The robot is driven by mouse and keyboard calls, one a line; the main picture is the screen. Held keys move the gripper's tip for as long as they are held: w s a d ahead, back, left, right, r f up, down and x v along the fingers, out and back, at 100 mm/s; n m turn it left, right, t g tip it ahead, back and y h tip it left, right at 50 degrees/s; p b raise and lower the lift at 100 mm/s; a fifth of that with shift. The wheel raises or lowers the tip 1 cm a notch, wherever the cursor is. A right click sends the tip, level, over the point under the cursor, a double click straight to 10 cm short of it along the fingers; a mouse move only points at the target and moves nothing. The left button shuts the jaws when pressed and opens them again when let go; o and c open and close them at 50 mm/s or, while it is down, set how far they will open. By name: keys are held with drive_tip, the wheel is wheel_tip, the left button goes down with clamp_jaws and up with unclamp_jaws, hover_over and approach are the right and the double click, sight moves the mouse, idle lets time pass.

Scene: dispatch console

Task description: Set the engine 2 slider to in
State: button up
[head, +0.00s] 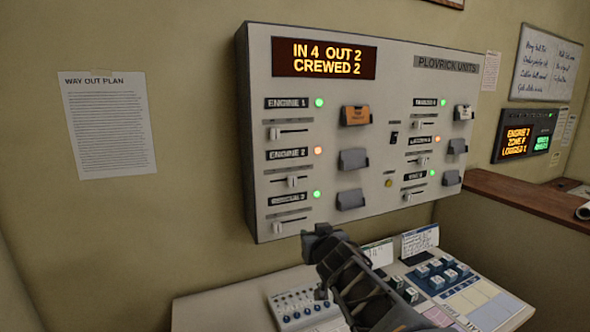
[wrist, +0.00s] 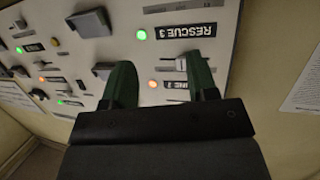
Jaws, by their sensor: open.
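The engine 2 slider (head: 292,182) is a pale knob on a short horizontal track under the ENGINE 2 label (head: 288,154). Its knob stands further right than those of the sliders above and below. The light (head: 318,151) beside the label is orange. In the wrist view, which is upside down, the slider knob (wrist: 182,63) shows near the tip of the right-hand finger, which partly hides the ENGINE 2 label (wrist: 180,85). My gripper (wrist: 149,64) is open and empty, facing the panel.
The ENGINE 1 slider (head: 275,133) and RESCUE 3 slider (head: 277,228) lie above and below, with green lights. A desk (head: 215,312) with a keypad (head: 300,306) and cards lies below.

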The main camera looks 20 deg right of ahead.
sight(293, 181)
drive_tip(key=w+d+r+n+t+y+p, duration=0.1)
drive_tip(key=w+r+n+t+y+p, duration=0.15)
drive_tip(key=r, duration=0.55)
drive_tip(key=shift+t+y, duration=0.35)
drive_tip(key=shift+t, duration=0.1)
drive_tip(key=w+p, duration=0.1)
drive_tip(key=w, duration=1.2)
drive_tip(key=shift+w+d+r, duration=0.1)
drive_tip(key=shift+w, duration=0.3)
clamp_jaws()
